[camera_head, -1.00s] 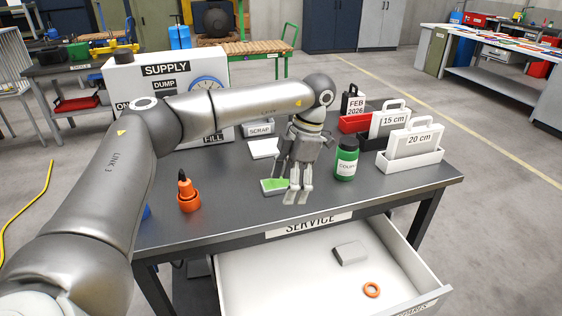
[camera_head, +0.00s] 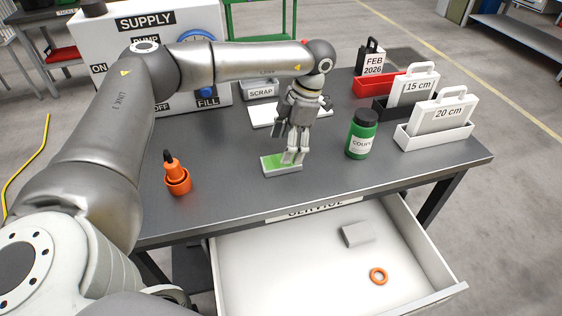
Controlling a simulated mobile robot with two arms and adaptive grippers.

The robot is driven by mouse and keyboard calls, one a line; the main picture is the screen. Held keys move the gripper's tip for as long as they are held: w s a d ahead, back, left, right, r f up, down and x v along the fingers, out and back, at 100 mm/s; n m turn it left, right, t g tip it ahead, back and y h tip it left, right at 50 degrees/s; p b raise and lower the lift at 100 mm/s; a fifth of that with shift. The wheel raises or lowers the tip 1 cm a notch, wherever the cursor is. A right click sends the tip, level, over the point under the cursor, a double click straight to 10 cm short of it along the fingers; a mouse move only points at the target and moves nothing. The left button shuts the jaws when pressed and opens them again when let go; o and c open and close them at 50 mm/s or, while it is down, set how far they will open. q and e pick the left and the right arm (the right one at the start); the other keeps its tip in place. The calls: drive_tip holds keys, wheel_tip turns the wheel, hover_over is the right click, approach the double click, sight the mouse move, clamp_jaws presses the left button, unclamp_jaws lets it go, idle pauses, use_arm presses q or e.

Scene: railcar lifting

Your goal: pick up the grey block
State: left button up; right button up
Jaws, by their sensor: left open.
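The grey block (camera_head: 357,234) lies in the open white drawer (camera_head: 270,275) under the table top, toward the drawer's right back. My left gripper (camera_head: 291,160) points down over the table top, with its fingers just above or at a small tray with a green pad (camera_head: 270,165). I cannot tell whether the fingers touch the pad. The left gripper is open and I see nothing held in it. It is above, behind and to the left of the grey block. My right gripper is not in view.
An orange ring (camera_head: 378,276) lies in the drawer near the block. The table's front edge overhangs the drawer.

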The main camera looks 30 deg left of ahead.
use_arm(q)
drive_tip(key=p+x, duration=0.1)
drive_tip(key=x, duration=0.4)
drive_tip(key=shift+d+r, duration=0.1)
drive_tip(key=shift+r, duration=0.05)
drive_tip(key=c, duration=1.3)
drive_tip(key=shift+c, duration=0.2)
